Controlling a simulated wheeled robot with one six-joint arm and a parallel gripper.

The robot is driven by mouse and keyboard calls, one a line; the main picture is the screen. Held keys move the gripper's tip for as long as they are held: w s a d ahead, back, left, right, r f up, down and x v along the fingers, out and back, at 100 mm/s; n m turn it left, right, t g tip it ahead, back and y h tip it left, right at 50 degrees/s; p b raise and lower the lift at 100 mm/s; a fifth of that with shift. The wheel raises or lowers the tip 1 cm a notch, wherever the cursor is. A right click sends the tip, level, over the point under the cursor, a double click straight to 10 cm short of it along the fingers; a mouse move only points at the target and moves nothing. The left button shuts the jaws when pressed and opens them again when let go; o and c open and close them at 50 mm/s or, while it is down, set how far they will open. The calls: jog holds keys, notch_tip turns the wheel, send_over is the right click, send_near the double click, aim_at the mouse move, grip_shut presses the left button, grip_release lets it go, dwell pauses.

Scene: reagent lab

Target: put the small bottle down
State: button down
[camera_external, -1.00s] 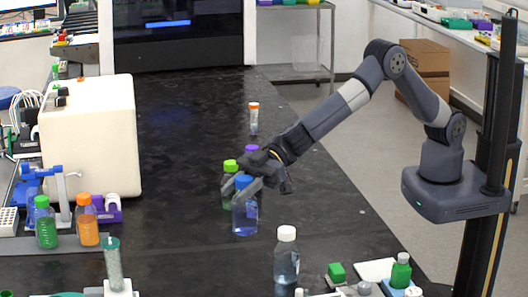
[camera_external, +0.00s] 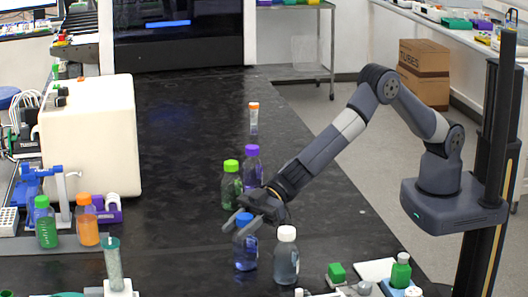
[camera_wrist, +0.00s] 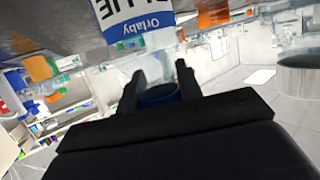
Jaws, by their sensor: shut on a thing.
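The small bottle (camera_external: 246,254) is clear with blue contents and a blue cap. My gripper (camera_external: 240,226) is shut on it around the cap, from above and to the right. In the wrist view the blue cap (camera_wrist: 158,96) sits between the two dark fingers, and the blue and white label (camera_wrist: 140,22) reads "BLUE" and "Orlaby", upside down. The bottle looks upright over the black bench (camera_external: 190,190). I cannot tell whether its base touches the bench.
A white-capped bottle (camera_external: 286,260) stands close on the right of the held one. A green-capped bottle (camera_external: 231,188) and a purple-capped bottle (camera_external: 252,168) stand behind it.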

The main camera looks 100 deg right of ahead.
jog(key=c, duration=1)
grip_release()
jog(key=shift+f, duration=0.1)
jog(key=shift+o, duration=0.2)
jog(key=shift+r, duration=0.25)
jog(key=b+v, duration=0.1)
jog(key=v, duration=1.1)
jog(key=shift+b, duration=0.4)
jog(key=shift+o, duration=0.2)
jog(key=shift+f, duration=0.1)
